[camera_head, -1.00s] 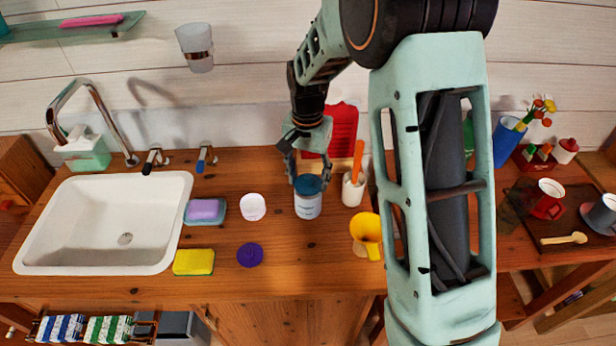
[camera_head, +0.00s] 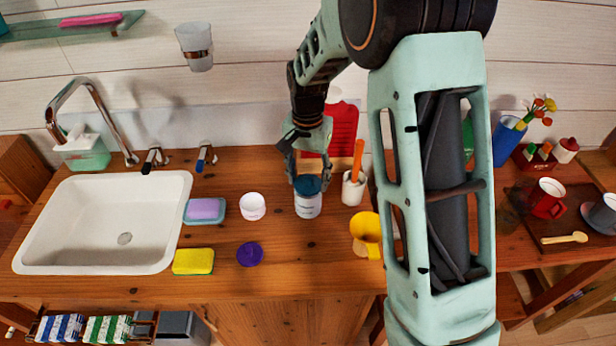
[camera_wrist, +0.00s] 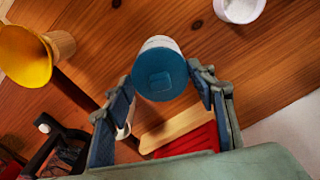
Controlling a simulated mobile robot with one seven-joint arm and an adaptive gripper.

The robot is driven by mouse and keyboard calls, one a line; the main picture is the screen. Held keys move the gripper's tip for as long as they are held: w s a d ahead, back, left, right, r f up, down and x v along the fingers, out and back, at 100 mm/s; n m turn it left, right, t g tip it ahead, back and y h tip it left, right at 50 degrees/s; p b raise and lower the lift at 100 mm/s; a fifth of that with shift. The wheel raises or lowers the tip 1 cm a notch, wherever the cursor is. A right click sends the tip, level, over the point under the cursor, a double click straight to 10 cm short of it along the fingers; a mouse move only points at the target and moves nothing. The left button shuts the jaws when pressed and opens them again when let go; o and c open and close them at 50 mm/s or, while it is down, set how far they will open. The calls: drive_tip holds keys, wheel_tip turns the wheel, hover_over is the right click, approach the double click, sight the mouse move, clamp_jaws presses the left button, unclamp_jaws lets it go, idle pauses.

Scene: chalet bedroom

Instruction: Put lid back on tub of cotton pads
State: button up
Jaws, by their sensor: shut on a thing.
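A white tub (camera_head: 308,207) stands upright on the wooden counter, with a blue lid (camera_head: 307,184) on its top. My gripper (camera_head: 308,179) comes down from behind and is shut on the blue lid, one finger on each side. In the wrist view the blue lid (camera_wrist: 160,76) lies between the fingertips, with the white tub's rim showing beyond it. I cannot tell whether the lid is fully seated. An open white tub (camera_head: 252,206) with pale contents stands to the left. A purple round lid-like disc (camera_head: 249,254) lies flat in front of it.
A white cup with an orange-handled tool (camera_head: 353,190) stands close right of my gripper. A yellow funnel-like cup (camera_head: 366,228) is nearer the front. A red board (camera_head: 343,128) stands behind. The sink (camera_head: 60,225), soap dish (camera_head: 205,211) and yellow sponge (camera_head: 193,262) are left.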

idle(0.3)
drive_tip(key=o, duration=0.9)
drive_tip(key=shift+o, duration=0.5)
drive_tip(key=o, duration=0.4)
drive_tip(key=shift+r, duration=0.1)
drive_tip(key=shift+r+p, duration=2.35)
drive_tip(key=shift+r, duration=1.1)
clamp_jaws()
